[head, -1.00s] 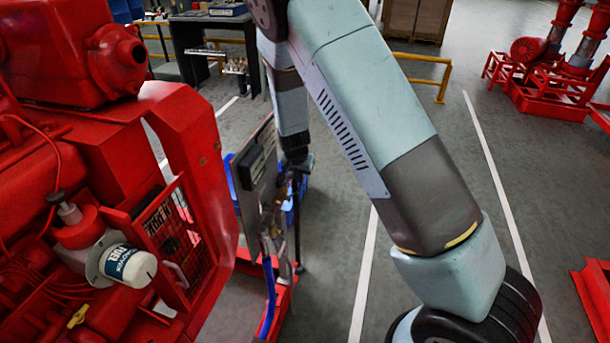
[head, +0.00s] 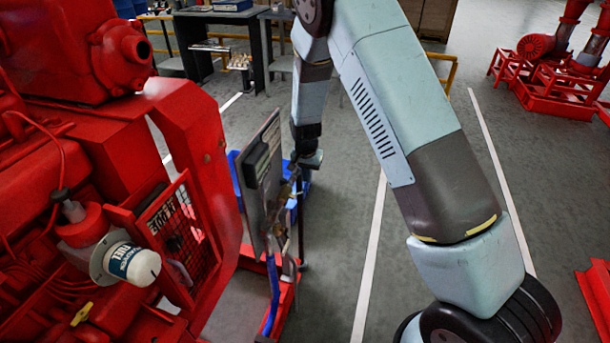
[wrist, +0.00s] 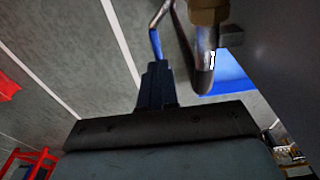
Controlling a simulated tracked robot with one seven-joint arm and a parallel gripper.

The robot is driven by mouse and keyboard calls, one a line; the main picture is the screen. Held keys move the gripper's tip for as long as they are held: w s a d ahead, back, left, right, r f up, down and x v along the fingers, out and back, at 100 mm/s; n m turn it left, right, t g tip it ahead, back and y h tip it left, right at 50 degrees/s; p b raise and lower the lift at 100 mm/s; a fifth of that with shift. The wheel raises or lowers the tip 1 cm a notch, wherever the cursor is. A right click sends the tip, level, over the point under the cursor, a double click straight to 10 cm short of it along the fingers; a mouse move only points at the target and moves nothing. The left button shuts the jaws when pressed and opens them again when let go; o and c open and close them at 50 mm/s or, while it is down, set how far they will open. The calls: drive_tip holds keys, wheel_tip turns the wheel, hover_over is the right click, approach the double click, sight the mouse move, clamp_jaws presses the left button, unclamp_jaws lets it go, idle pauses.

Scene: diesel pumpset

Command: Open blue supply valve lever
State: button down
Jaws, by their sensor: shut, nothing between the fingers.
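A lever with a bent metal stem and a blue sleeved grip (wrist: 156,44) shows at the top middle of the wrist view. My gripper (wrist: 156,66) is shut and empty, its dark fingers pointing at the blue grip. The fingertips look very close to its lower end; I cannot tell whether they touch. In the head view my gripper (head: 297,170) is beside the right side of an upright grey panel (head: 262,180). The lever cannot be made out clearly there.
A brass fitting with a bent metal pipe (wrist: 204,65) hangs just right of my fingers. A blue bin (wrist: 232,75) lies behind it. The red pumpset (head: 110,180) fills the left of the head view.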

wheel_tip(320, 180, up, 14)
idle(0.6)
drive_tip(key=shift+w, duration=0.1)
